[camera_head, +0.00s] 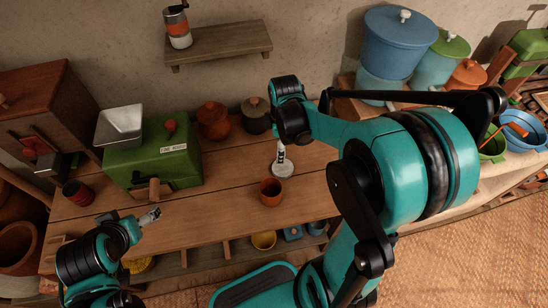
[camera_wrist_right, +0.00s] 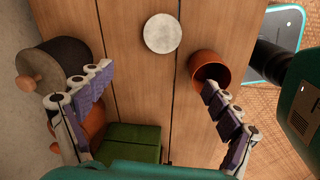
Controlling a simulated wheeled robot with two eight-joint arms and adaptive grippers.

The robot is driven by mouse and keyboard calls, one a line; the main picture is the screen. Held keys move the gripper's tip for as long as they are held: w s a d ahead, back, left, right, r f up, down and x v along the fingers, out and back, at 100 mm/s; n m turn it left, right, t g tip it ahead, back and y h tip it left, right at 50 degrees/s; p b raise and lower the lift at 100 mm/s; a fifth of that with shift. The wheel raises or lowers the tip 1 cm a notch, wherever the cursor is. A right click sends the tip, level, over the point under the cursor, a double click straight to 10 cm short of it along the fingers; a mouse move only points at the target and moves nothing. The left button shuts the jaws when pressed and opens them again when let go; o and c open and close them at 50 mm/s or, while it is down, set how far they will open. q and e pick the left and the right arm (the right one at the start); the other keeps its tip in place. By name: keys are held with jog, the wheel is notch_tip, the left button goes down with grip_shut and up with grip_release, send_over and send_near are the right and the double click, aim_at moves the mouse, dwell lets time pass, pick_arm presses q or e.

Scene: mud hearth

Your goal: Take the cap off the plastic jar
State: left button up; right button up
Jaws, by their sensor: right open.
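I cannot tell for sure which vessel is the plastic jar. A dark jar (camera_head: 256,115) with a brown knobbed lid stands at the back of the wooden table; in the right wrist view the dark jar (camera_wrist_right: 62,58) is beside the left finger. A reddish lidded jar (camera_head: 213,124) stands to its left. A pale round disc (camera_head: 283,170) lies on the table; it also shows in the right wrist view (camera_wrist_right: 162,33). My right gripper (camera_wrist_right: 157,80) is open and empty, above the table. My left gripper (camera_head: 150,216) is over the table's front left, its jaw opening unclear.
An orange cup (camera_head: 271,192) stands near the table's front, close to the right finger in the wrist view. A green box (camera_head: 155,160) stands at the left. Large lidded blue (camera_head: 395,45) and green (camera_head: 440,65) containers stand at the back right.

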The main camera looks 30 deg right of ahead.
jog(key=s+a+r+m+t, duration=0.6)
jog(key=s+a+r+m, duration=0.2)
jog(key=m, duration=0.4)
jog(key=shift+s+a+r+m, duration=0.15)
jog(key=shift+s+r+m, duration=0.3)
jog(key=shift+s, duration=0.7)
